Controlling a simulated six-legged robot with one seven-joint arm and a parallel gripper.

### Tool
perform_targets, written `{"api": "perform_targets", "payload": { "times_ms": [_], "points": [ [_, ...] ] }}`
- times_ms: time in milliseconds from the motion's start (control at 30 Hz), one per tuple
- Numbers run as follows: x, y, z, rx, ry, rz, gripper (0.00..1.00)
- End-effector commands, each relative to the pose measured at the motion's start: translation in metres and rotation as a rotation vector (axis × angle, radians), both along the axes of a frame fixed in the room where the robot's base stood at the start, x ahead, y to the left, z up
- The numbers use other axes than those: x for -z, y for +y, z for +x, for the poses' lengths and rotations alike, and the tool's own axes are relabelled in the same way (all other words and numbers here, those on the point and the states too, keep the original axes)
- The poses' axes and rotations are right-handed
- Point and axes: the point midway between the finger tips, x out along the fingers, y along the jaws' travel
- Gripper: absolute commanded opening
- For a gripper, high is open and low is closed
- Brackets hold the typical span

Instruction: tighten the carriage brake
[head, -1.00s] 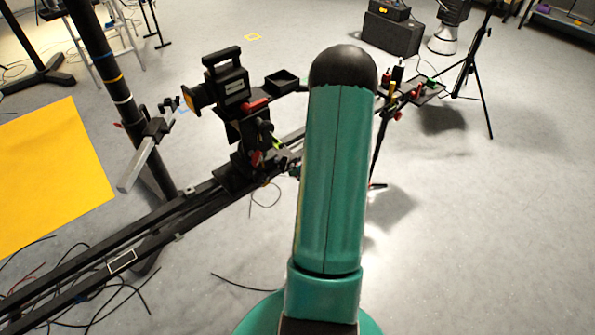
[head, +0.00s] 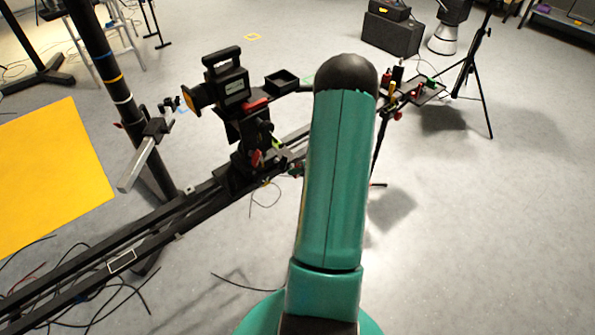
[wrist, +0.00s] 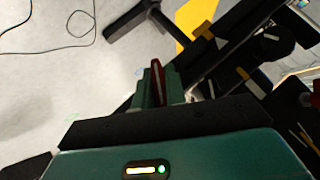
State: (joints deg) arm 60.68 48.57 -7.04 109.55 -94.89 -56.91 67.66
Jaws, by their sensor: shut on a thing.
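The slider rail (head: 160,222) runs diagonally across the left of the head view, with the dark carriage (head: 236,174) on it. A black camera (head: 228,84) stands above the carriage. Red parts show near the carriage, one of them a red knob (head: 257,158). In the wrist view my gripper (wrist: 156,84) has its green fingers shut on a red lever (wrist: 157,72), which stands up between them. I take this lever for the carriage brake, but cannot tell how tight it is. In the head view my green arm hides most of my gripper.
A dark post (head: 110,85) rises behind the rail at the left, beside a yellow panel (head: 50,175). A small shelf (head: 425,92) with clamps is behind my arm at the right. Cables (head: 95,300) lie under the rail.

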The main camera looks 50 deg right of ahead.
Motion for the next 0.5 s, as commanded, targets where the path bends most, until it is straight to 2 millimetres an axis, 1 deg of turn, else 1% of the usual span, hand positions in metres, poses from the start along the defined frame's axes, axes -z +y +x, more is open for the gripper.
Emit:
{"api": "perform_targets", "payload": {
  "times_ms": [33, 67, 100, 133, 400, 500],
  "points": [
    [-0.0021, -0.0033, 0.0016, 0.005, -0.004, -0.006, 0.19],
    [-0.0019, -0.0031, 0.0016, 0.005, -0.004, -0.006, 0.25],
    [-0.0018, -0.0029, 0.0014, 0.004, -0.003, -0.005, 0.32],
    [-0.0016, -0.0026, 0.0013, 0.005, -0.003, -0.004, 0.35],
    [-0.0012, -0.0014, 0.0003, 0.002, -0.002, -0.003, 0.35],
    [-0.0045, -0.0026, -0.0037, 0.002, -0.001, -0.004, 0.35]
  ]
}}
